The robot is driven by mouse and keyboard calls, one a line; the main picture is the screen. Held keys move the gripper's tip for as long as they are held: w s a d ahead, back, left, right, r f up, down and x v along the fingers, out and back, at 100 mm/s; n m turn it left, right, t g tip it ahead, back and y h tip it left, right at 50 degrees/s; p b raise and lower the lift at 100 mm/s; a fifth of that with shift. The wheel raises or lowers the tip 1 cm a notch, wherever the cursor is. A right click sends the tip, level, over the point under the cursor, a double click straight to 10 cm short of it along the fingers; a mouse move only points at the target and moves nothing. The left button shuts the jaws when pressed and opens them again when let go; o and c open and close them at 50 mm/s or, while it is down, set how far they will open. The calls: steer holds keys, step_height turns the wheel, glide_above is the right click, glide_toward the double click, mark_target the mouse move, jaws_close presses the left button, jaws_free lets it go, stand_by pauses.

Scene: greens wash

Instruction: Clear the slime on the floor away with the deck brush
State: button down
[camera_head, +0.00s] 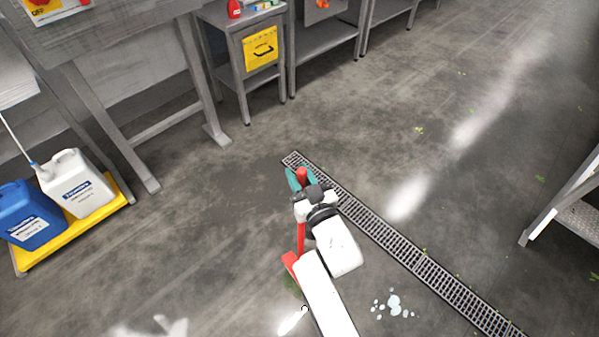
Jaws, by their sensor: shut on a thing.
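My gripper (301,182) is shut on the red handle of the deck brush (301,238). The handle stands roughly upright in the picture, its top showing just above the jaws. The brush's red head (290,265) is low beside my white arm, which hides part of it. A small patch of green slime (292,285) shows on the floor just below the head, partly hidden by my arm. I cannot tell whether the bristles touch the floor.
A drain grate (400,248) runs diagonally across the floor. A small puddle (393,304) lies right of my arm. Blue and white jugs stand on a yellow tray (70,236) at left. Steel tables (180,80) line the back. A metal step (570,205) stands at right. Green leaf bits are scattered.

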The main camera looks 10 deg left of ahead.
step_height(320, 180, down, 5)
steer(key=b, duration=0.4)
steer(key=shift+r+b, duration=0.1)
steer(key=shift+b, duration=0.3)
